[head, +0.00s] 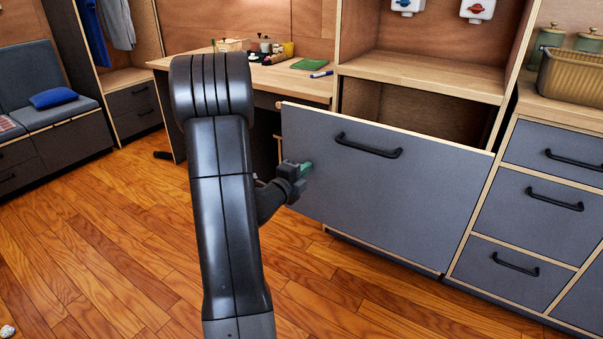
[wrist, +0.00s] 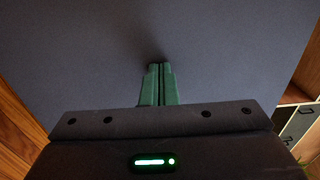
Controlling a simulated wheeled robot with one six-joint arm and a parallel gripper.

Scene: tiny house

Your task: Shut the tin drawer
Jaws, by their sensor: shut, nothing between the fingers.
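The drawer with a wide grey front (head: 385,190), pale wooden edges and a black bar handle (head: 368,146) stands pulled out from the cabinet under the open shelf. A dark gap shows behind its top edge; its inside is mostly hidden. My gripper (head: 307,167) is shut and empty, in front of the left part of the drawer front and below the handle's level. In the wrist view the green fingertips (wrist: 160,68) are together and point at the grey front (wrist: 80,60), touching or very close to it; I cannot tell which.
A cabinet with several closed grey drawers (head: 525,193) stands on the right, with a ribbed bin (head: 572,78) on top. A desk (head: 300,84) with small items is behind my arm. A bench with a blue cushion (head: 53,98) is at the far left. The wooden floor (head: 110,230) at left is mostly clear.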

